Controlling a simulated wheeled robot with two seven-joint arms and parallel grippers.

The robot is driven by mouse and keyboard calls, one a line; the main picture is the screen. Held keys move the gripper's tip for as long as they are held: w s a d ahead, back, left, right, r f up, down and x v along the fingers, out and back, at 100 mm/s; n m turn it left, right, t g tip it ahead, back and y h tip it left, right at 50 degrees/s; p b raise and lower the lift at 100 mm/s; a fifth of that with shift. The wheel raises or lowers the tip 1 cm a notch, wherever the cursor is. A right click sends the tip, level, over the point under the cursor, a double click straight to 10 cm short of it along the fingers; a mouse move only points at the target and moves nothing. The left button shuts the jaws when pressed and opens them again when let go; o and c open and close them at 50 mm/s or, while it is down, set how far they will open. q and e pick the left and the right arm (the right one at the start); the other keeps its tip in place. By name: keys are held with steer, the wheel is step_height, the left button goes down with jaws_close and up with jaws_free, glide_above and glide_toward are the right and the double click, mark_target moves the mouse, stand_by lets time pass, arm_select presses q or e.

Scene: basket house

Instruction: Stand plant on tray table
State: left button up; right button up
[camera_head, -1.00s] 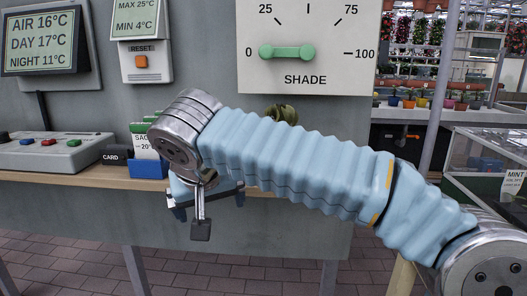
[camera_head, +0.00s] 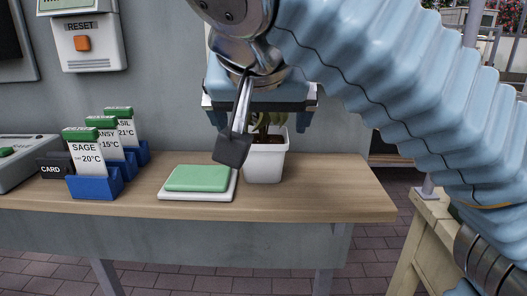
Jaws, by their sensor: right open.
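The plant stands upright in a square white pot (camera_head: 264,163) on the wooden counter. Its leaves are mostly hidden behind my right gripper (camera_head: 260,106). The right gripper is open, pointing down, over the plant, with its fingers spread wider than the pot. I cannot tell whether it touches the leaves. A pale wooden stand (camera_head: 434,238) at the right, partly covered by my right arm, may be the tray table; its top is mostly hidden. My left gripper is not in view.
A green pad on a white base (camera_head: 197,190) lies left of the pot. Blue card holders (camera_head: 95,184) with seed cards and a grey control box (camera_head: 20,162) are further left. The counter (camera_head: 335,193) is clear right of the pot; a gap separates it from the stand.

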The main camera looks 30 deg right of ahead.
mark_target(263, 151)
steer(key=b+x, duration=0.1)
steer(key=x, duration=0.5)
steer(key=shift+w+d+f+b, duration=0.1)
steer(key=shift+f+b, duration=0.3)
steer(key=b+x, duration=0.1)
steer(key=x, duration=0.5)
steer(key=shift+w+d+f, duration=0.15)
steer(key=shift+w, duration=0.05)
steer(key=c, duration=0.9)
